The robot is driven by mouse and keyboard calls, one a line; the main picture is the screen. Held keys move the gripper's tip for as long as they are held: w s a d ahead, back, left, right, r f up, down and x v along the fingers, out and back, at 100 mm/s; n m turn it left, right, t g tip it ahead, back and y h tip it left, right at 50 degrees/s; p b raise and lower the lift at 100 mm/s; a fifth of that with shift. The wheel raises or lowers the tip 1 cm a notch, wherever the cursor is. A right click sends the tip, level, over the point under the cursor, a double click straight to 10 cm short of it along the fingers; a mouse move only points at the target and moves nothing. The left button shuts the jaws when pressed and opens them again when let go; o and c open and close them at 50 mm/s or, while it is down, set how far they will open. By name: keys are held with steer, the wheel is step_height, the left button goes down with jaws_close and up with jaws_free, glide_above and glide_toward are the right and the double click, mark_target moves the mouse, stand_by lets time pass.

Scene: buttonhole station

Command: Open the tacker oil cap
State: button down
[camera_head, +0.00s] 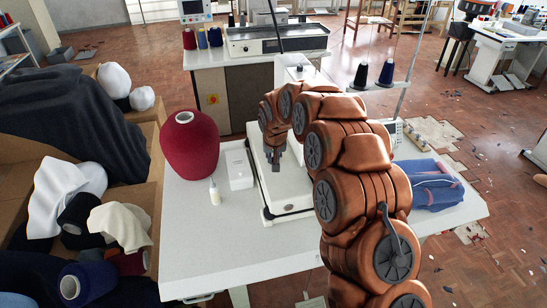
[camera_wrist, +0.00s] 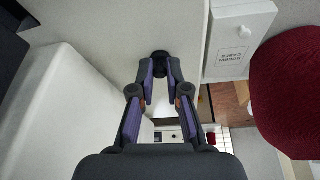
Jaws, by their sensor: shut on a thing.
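The tacker is a white machine on the white table, and its pale base (camera_head: 285,195) shows below my gripper in the head view. My arm hides much of the machine. My gripper (camera_head: 275,163) points down over it. In the wrist view, my gripper (camera_wrist: 160,72) has its two fingertips on either side of a small dark round cap (camera_wrist: 160,57), shut on it. The cap sits against the tacker's pale surface (camera_wrist: 165,25). The cap cannot be made out in the head view, and I cannot tell how far it is turned.
A white box labelled button cards (camera_wrist: 232,57) and a dark red yarn cone (camera_head: 190,150) stand left of the tacker in the head view. A small white bottle (camera_head: 214,193) stands in front. Folded blue fabric (camera_head: 432,187) lies at right. The table front (camera_head: 230,250) is clear.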

steer(key=shift+w, duration=0.1)
steer(key=shift+w+r+g, duration=0.2)
steer(key=shift+w+g, duration=0.05)
steer(key=shift+g, duration=0.45)
steer(key=shift+w+r+g, duration=0.1)
steer(key=shift+g, duration=0.2)
steer(key=shift+w+d+r+g+h+b, duration=0.15)
steer(key=shift+w+g+h+b, duration=0.15)
steer(key=shift+g, duration=0.2)
steer(key=shift+w+r+g, duration=0.1)
steer(key=shift+r+g, duration=0.05)
steer(key=shift+g, duration=0.25)
steer(key=c, duration=1.2)
jaws_free()
steer(key=shift+a, duration=0.3)
